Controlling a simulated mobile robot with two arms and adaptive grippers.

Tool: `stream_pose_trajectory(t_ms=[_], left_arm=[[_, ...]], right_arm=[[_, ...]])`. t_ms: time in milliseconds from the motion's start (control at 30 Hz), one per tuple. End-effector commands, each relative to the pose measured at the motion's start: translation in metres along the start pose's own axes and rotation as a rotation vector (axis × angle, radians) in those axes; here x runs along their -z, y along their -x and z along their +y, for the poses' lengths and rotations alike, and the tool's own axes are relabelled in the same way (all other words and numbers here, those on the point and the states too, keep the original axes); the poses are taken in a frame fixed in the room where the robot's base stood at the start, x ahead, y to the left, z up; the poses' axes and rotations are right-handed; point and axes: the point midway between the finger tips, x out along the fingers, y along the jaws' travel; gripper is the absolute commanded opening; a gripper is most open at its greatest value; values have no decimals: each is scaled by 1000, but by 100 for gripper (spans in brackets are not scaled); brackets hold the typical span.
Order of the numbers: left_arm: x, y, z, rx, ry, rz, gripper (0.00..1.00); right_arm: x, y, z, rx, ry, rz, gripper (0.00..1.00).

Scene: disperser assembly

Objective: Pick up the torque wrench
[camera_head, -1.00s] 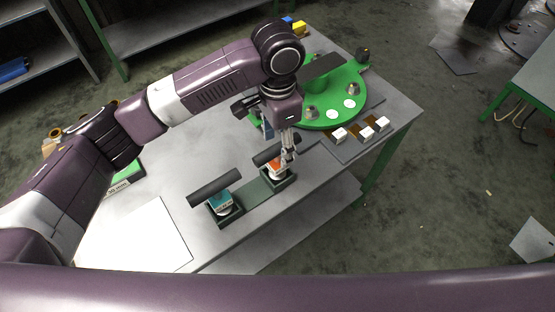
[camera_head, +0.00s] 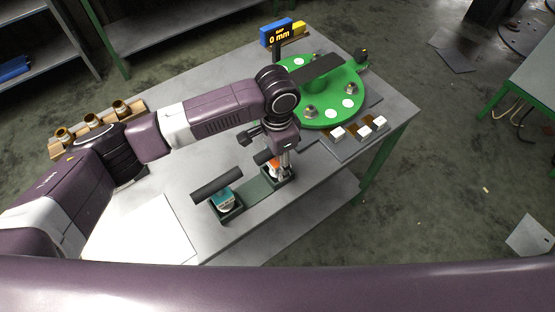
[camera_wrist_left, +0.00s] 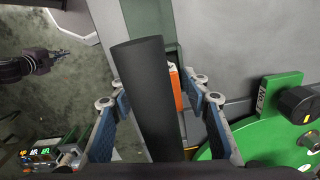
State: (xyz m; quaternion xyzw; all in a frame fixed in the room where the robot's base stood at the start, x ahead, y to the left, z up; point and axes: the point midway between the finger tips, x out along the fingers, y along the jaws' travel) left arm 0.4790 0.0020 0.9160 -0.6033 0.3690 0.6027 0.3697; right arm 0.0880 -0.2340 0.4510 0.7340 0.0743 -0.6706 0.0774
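Two power-tool-like wrenches with dark cylindrical handles sit in a green holder on the table. One has a teal part (camera_head: 224,199), the other an orange part (camera_head: 274,166). My left gripper (camera_head: 283,166) is down at the orange one and hides much of it. In the left wrist view, that wrench's dark handle (camera_wrist_left: 150,95) runs between my left gripper's blue-padded fingers (camera_wrist_left: 160,102). The fingers stand apart, with gaps visible beside the handle. The orange part (camera_wrist_left: 174,88) shows behind it. My right gripper (camera_wrist_left: 62,54) appears small at the far left; its finger state is unclear.
A green round fixture (camera_head: 320,95) stands behind the gripper, with small white-topped blocks (camera_head: 362,132) beside it. A "0 mm" gap display (camera_head: 281,34) is at the back. Brass fittings (camera_head: 92,120) lie at left. A white sheet (camera_head: 140,228) covers the front left.

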Motion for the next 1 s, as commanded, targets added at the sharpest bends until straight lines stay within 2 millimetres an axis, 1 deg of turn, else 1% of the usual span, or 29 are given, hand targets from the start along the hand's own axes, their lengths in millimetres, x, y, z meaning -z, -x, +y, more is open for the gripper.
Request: stream_pose_trajectory(t_ms=[33, 300, 367, 767, 867, 1000], left_arm=[[0, 0, 0, 0, 0, 0, 35], [0, 0, 0, 0, 0, 0, 5], [0, 0, 0, 0, 0, 0, 0], [1, 5, 0, 1, 0, 3, 0], [2, 12, -1, 1, 0, 4, 0], [2, 29, -1, 3, 0, 6, 0]], right_arm=[[0, 0, 0, 0, 0, 1, 0], [2, 0, 0, -1, 0, 2, 0], [2, 0, 0, -1, 0, 2, 0], [2, -1, 1, -1, -1, 2, 0], [2, -2, 1, -1, -1, 2, 0], [1, -6, 1, -1, -1, 2, 0]])
